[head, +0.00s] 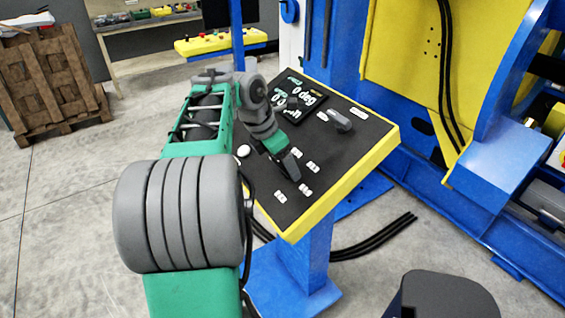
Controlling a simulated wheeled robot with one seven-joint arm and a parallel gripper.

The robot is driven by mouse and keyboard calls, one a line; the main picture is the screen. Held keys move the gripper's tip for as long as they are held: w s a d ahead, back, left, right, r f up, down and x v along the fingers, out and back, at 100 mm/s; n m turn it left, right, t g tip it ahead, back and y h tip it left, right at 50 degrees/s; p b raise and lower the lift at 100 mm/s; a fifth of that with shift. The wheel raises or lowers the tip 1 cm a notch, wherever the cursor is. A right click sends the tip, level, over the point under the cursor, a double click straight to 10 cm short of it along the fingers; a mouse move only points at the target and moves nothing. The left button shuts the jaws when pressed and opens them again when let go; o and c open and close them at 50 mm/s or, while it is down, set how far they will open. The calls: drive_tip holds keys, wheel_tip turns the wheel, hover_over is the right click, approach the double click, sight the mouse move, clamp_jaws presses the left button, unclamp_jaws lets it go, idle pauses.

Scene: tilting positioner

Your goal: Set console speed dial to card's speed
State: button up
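The console (346,165) is a sloping black panel with a yellow rim on a blue post. My gripper (291,168) is low over its lower left part, amid several small white labels (312,168). A dial under my gripper cannot be made out; my gripper hides that spot. Whether my fingers are open or shut on something does not show. A grey knob (339,121) stands on the upper right of the panel, apart from my gripper. A dark display (304,97) with white text, including "Gap 0", is at the top. I cannot make out a speed card.
A white round button (243,151) is at the panel's left edge. The big blue and yellow positioner (500,160) stands close on the right. Black cables (375,238) run on the floor beside the post. Pallets (50,80) stand far left; the floor between is clear.

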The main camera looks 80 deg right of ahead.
drive_tip(key=c, duration=1.1)
